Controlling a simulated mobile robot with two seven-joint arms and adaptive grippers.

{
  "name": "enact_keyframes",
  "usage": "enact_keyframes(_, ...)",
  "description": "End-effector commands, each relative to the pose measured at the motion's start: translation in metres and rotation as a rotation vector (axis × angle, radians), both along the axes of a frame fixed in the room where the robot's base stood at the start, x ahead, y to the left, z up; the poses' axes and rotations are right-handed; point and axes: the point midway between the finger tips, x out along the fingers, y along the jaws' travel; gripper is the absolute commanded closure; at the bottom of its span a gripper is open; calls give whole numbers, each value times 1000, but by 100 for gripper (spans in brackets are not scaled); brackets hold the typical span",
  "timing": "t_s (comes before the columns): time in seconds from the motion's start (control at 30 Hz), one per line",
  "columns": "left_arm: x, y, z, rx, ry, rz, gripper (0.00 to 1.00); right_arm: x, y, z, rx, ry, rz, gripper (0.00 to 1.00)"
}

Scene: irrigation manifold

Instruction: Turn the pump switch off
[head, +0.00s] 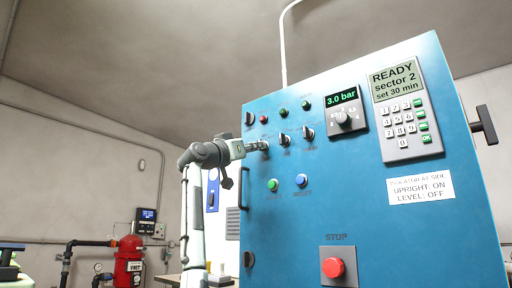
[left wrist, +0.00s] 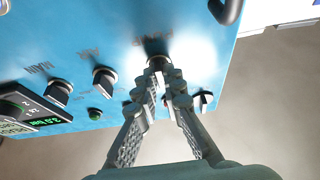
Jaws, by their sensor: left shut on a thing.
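A blue control cabinet (head: 330,215) fills the right half of the head view. A row of small black rotary switches sits on its upper face. My left gripper (head: 259,146) is at the leftmost switch of this row, shut on its knob; the left wrist view shows the fingers (left wrist: 166,84) closed on this switch knob (left wrist: 157,63). The fingers hide most of it, so I cannot tell which way it points. My right gripper is out of view.
Close by are a green button (head: 272,185), a blue button (head: 301,180) and a red stop button (head: 333,267). A pressure display (head: 342,98) reads 3.0 bar; the keypad screen (head: 395,82) reads READY. An isolator handle (head: 485,125) juts from the cabinet's right side.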

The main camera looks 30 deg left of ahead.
Motion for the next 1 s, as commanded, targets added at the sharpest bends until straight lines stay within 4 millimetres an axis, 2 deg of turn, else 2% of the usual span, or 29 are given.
enact_keyframes(0.1,0,0,0,0,-1,0,100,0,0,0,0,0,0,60)
enact_keyframes(0.13,0,0,0,0,-1,0,89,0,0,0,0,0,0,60)
enact_keyframes(0.3,0,0,0,-1,-1,0,71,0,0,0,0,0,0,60)
enact_keyframes(0.67,-5,1,-2,0,-1,1,71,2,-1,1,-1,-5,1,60)
enact_keyframes(0.77,-17,2,-7,-1,-2,2,71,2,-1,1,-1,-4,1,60)
enact_keyframes(1.0,-65,6,-27,1,-2,4,71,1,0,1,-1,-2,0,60)
